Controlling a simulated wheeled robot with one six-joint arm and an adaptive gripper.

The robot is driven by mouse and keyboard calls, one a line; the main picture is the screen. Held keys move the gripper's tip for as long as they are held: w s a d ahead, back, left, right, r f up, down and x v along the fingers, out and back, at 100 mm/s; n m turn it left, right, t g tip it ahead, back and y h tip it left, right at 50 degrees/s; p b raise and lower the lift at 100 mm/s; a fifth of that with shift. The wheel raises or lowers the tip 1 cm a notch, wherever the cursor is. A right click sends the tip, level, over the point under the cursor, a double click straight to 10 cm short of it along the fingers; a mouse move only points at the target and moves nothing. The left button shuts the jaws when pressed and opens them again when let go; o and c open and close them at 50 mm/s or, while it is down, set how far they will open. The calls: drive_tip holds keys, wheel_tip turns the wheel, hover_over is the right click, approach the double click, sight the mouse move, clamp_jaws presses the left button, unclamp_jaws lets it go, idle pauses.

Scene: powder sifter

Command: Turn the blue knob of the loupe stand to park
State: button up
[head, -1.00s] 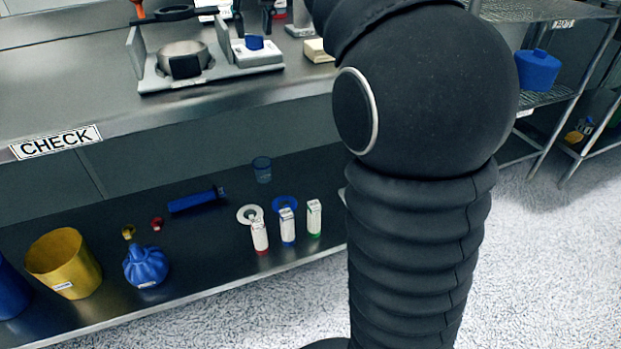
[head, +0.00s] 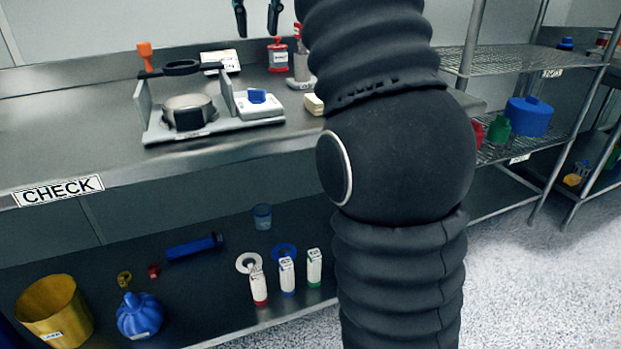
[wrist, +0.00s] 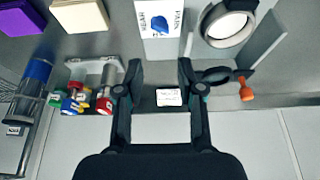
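The loupe stand (head: 215,130) is a grey bracket on the bench labelled CHECK, with a black loupe ring (head: 181,67) above a round metal dish. Its blue knob (head: 257,96) sits on a white plate (head: 275,110) at the right of the stand. In the wrist view the blue knob (wrist: 160,23) is at the top middle on the white plate, whose lettering appears upside down. My gripper (wrist: 160,65) is open and empty, with the knob beyond its fingertips. In the head view my gripper (head: 258,8) shows only its fingers at the top edge, above the bench and apart from the knob.
An orange handle (head: 145,55) rises at the stand's left. Red-capped bottles (head: 278,55) stand behind and right of the plate, and a pale block (head: 314,103) lies to its right. The lower shelf holds a yellow bucket (head: 55,315) and several small things. Bare bench lies in front.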

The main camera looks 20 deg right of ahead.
drive_tip(key=s+f, duration=1.1)
drive_tip(key=f, duration=0.4)
drive_tip(key=s+f+t+b, duration=0.1)
drive_tip(key=s+f, duration=0.9)
drive_tip(key=f, duration=0.6)
drive_tip(key=shift+s, duration=0.35)
drive_tip(key=shift+o, duration=0.2)
drive_tip(key=shift+f, duration=0.1)
drive_tip(key=shift+o, duration=0.8)
wheel_tip(320, 180, up, 31)
drive_tip(key=m+g+h+p, duration=0.1)
drive_tip(key=m+g+h, duration=0.15)
drive_tip(key=m, duration=0.45)
hover_over(256, 90)
drive_tip(key=s+a, duration=0.3)
drive_tip(key=s, duration=0.1)
drive_tip(key=shift+t, duration=0.35)
drive_tip(key=shift+x, duration=6.65)
drive_tip(key=shift+s, duration=0.1)
drive_tip(key=c, duration=0.9)
